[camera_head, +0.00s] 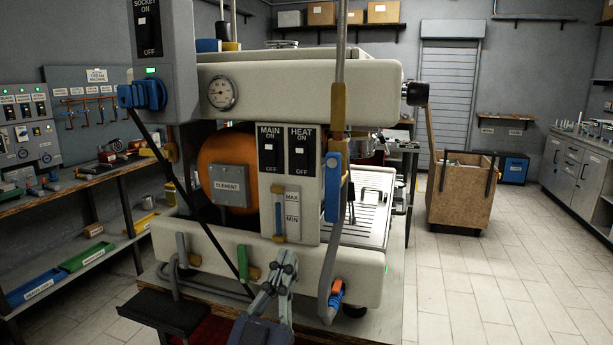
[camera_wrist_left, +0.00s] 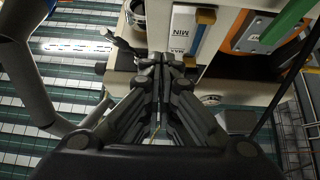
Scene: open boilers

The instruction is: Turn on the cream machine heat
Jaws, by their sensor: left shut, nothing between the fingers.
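The cream machine (camera_head: 360,80) stands in front of me. Its black heat switch panel (camera_head: 302,160) is on the front, right of the black main switch panel (camera_head: 271,165). Each has a small white rocker between ON and OFF; I cannot tell their positions for sure. My left gripper (camera_head: 287,260) is shut and empty, low in front of the machine, below both switches and the MAX/MIN gauge (camera_head: 279,213). In the left wrist view, the shut fingers (camera_wrist_left: 166,60) point toward the upside-down MIN label (camera_wrist_left: 181,38). My right gripper is not in view.
A green-lit socket box (camera_head: 165,60) with a blue plug (camera_head: 142,95) is at upper left. A green valve handle (camera_head: 243,262), a blue lever (camera_head: 333,190) and pipes stick out in front.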

